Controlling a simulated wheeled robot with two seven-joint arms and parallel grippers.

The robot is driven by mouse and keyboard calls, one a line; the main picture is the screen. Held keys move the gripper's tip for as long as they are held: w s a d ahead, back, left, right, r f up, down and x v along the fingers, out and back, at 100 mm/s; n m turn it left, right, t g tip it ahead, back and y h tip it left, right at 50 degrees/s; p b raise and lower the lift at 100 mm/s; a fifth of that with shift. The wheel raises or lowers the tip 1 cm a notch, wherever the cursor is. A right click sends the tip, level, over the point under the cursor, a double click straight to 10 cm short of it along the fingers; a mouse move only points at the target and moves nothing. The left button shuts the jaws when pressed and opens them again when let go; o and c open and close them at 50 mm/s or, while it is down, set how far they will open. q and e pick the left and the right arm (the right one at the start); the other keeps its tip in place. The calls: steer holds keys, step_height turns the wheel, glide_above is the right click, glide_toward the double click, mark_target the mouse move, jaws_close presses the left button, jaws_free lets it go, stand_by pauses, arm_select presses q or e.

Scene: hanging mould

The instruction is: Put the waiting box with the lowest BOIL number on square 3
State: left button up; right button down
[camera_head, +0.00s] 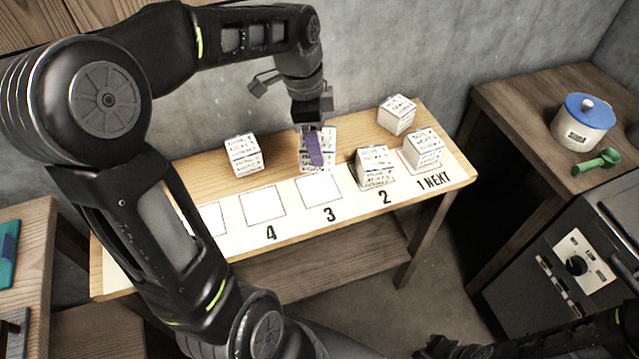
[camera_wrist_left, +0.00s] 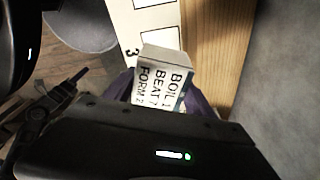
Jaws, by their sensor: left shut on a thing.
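My left gripper (camera_head: 315,150) has purple fingers and is shut on a white printed box (camera_head: 330,148), just behind empty square 3 (camera_head: 318,191). In the left wrist view the held box (camera_wrist_left: 163,82) reads BOIL 1, with BEAT and FORM lines below partly cut off. I cannot tell whether it is clear of the table. Two other boxes stand on the back wood strip: a left one (camera_head: 243,154) and a right one (camera_head: 397,113). Their numbers are too small to read. My right gripper cannot be made out; only dark arm parts show at bottom right.
One box (camera_head: 375,166) stands on square 2 and another (camera_head: 423,149) on square 1. Square 4 (camera_head: 262,205) is empty. A side counter at right holds a blue-lidded jar (camera_head: 582,125) and a green scoop (camera_head: 597,160). A wall rises behind the table.

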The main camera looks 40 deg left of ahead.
arm_select(q)
steer(key=shift+f, duration=3.1)
steer(key=shift+f+p, duration=0.3)
steer(key=shift+f, duration=1.6)
steer(key=shift+f, duration=0.1)
steer(key=o, duration=1.6)
steer(key=shift+c, duration=0.2)
steer(key=r, duration=0.4)
steer(key=a+r, duration=0.1)
steer(key=r, duration=0.3)
steer(key=s+r, duration=0.1)
steer(key=r, duration=0.3)
steer(key=shift+a+r, duration=0.1)
steer(key=shift+a, duration=0.15)
